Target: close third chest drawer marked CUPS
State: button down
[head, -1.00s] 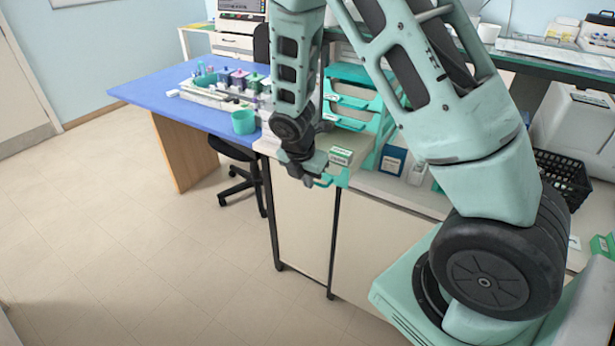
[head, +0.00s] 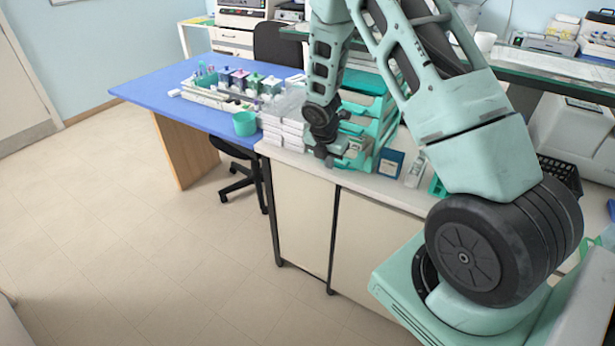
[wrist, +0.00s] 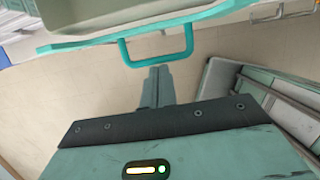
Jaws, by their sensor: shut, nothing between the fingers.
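The teal drawer chest (head: 385,132) stands on the beige cabinet's top in the head view, with several drawers and looped handles, partly behind my arm. A low drawer holding a small green-and-white box (head: 353,149) is just behind my gripper (head: 326,160). I cannot read the CUPS marking or tell whether that drawer is fully in. In the wrist view, a teal-edged drawer front with a looped handle (wrist: 160,62) is right ahead of my gripper (wrist: 158,72). The fingers are shut and empty, their tips at the handle's lower bar; contact is unclear.
White boxes (head: 283,128) are stacked left of the chest. A blue table (head: 160,92) holds a green cup (head: 245,123) and a bottle rack. A blue box (head: 389,163) stands to the right. The floor (head: 130,240) in front is clear.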

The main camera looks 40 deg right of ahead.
jog(key=shift+w+d+p, duration=0.25)
jog(key=shift+w+d, duration=0.05)
jog(key=shift+d, duration=0.5)
jog(key=shift+w+d+p, duration=0.25)
jog(key=shift+d+p, duration=0.05)
jog(key=shift+d, duration=0.45)
jog(key=shift+w+d+p, duration=0.25)
jog(key=shift+w+d, duration=0.05)
jog(key=shift+d, duration=0.5)
